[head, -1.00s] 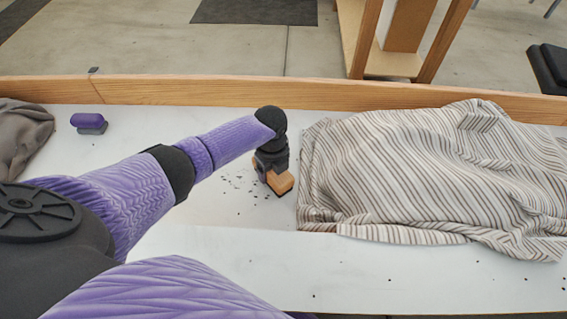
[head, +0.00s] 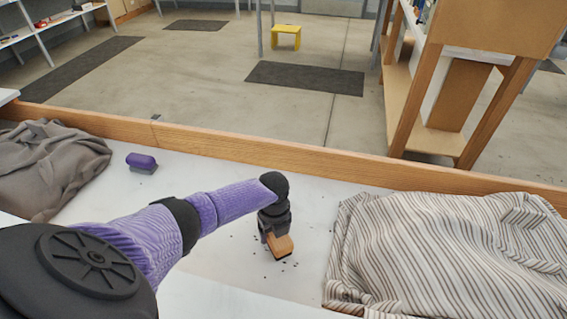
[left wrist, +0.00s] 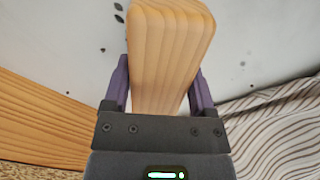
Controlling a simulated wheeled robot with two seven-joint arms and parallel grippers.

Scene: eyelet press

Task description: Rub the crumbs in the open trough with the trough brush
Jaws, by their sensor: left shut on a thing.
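The trough brush is a wooden block (head: 281,245) with a dark underside. My left gripper (head: 271,234) is shut on it and holds it slightly tilted, low over the white trough floor (head: 225,262); I cannot tell whether it touches. In the left wrist view the brush (left wrist: 168,55) sits between the purple fingers of my left gripper (left wrist: 160,84). Small dark crumbs (left wrist: 118,18) lie scattered on the white floor beside the brush. My arm and the brush hide part of the floor. My right gripper is not in view.
A striped cloth (head: 440,250) covers the right part, close to the brush. A grey-brown cloth (head: 50,165) lies at the left, with a purple and grey block (head: 142,162) beside it. A wooden rim (head: 230,149) runs along the back.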

